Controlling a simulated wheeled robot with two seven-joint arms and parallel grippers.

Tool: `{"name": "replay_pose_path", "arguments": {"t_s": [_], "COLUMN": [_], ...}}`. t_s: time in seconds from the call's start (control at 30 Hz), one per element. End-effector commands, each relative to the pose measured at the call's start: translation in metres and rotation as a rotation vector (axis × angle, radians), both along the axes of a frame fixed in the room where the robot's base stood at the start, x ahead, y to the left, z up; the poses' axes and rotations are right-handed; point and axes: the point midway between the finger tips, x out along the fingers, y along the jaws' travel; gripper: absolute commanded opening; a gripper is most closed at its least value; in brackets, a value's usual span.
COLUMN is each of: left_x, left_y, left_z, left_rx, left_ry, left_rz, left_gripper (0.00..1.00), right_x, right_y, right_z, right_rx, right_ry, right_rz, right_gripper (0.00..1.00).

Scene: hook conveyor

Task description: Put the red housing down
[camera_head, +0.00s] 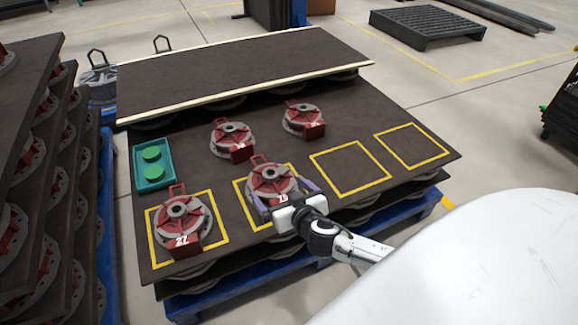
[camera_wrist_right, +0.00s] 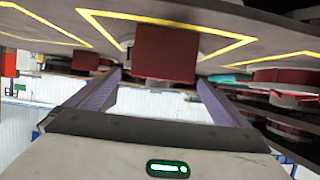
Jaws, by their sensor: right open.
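A red housing (camera_head: 270,182) on a grey round base sits upright in the second yellow square from the left on the dark board. My right gripper (camera_head: 283,193) is at its near side, with its two purple fingers apart to either side of the housing's front block. In the right wrist view, the red block (camera_wrist_right: 165,53) shows between the spread fingertips (camera_wrist_right: 159,78). The housing rests on the board. Whether a finger touches it cannot be told. My left gripper is not in view.
Another red housing (camera_head: 182,218) sits in the left yellow square, and two more (camera_head: 232,138) (camera_head: 303,118) stand behind. The two right squares (camera_head: 350,168) (camera_head: 411,146) are empty. Stacked boards with housings (camera_head: 40,150) rise further left.

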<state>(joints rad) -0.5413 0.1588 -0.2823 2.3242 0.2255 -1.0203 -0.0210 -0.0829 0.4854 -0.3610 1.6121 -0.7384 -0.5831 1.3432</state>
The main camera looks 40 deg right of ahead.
Motion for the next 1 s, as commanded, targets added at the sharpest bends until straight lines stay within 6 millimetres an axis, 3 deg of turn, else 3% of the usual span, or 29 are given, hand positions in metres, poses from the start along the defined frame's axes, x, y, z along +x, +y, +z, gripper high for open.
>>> {"name": "replay_pose_path", "arguments": {"t_s": [0.2, 0.4, 1.0], "left_x": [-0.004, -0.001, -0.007], "left_y": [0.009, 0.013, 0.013], "left_z": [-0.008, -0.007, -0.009], "left_rx": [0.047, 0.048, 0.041], "left_ry": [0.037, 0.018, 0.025], "left_rz": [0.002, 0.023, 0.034], "left_gripper": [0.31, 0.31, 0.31], "right_x": [-0.044, -0.067, -0.072], "right_y": [0.011, 0.016, 0.017], "right_z": [0.020, 0.029, 0.031], "right_rx": [0.002, 0.001, -0.001], "right_ry": [0.002, 0.001, -0.001], "right_rz": [-0.001, -0.001, -0.001], "right_gripper": [1.00, 1.00, 1.00]}}
